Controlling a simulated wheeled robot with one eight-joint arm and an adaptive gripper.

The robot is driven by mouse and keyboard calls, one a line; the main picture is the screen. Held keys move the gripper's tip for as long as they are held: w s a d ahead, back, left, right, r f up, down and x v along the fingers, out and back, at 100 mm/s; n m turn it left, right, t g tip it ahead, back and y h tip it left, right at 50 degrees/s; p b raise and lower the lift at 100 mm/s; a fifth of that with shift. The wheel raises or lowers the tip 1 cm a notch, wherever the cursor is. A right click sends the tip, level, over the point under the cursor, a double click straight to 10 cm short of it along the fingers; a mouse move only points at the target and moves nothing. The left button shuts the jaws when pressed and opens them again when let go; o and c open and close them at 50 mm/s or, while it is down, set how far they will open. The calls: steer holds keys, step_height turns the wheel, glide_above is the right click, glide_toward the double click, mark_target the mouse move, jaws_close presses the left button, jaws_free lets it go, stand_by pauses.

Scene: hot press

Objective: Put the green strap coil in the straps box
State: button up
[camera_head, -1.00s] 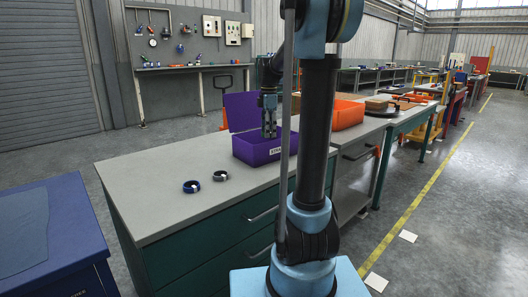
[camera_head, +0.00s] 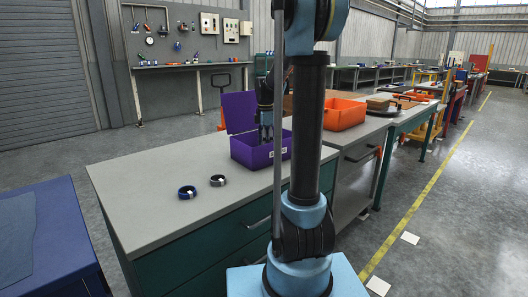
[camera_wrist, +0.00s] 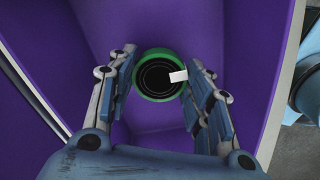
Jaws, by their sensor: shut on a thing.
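The green strap coil (camera_wrist: 137,84) is a ring with a small white tag, seen in the wrist view between my fingertips. My gripper (camera_wrist: 160,62) is shut on it, fingers on either side, pointing down into the straps box. The straps box (camera_head: 250,153) is purple with a raised lid and a white label on its front. Its purple walls (camera_wrist: 240,40) surround the coil in the wrist view. In the head view my gripper (camera_head: 266,137) is at the box opening, and the coil is hidden there.
A blue coil (camera_head: 187,192) and a dark grey coil (camera_head: 217,180) lie on the grey bench top (camera_head: 150,185), left of the box. An orange bin (camera_head: 343,115) stands beyond it to the right. The bench's left part is clear.

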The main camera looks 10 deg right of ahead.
steer(key=shift+f, duration=1.15)
steer(key=o, duration=1)
steer(key=shift+s+f, duration=0.1)
steer(key=shift+o, duration=0.2)
step_height(320, 180, up, 12)
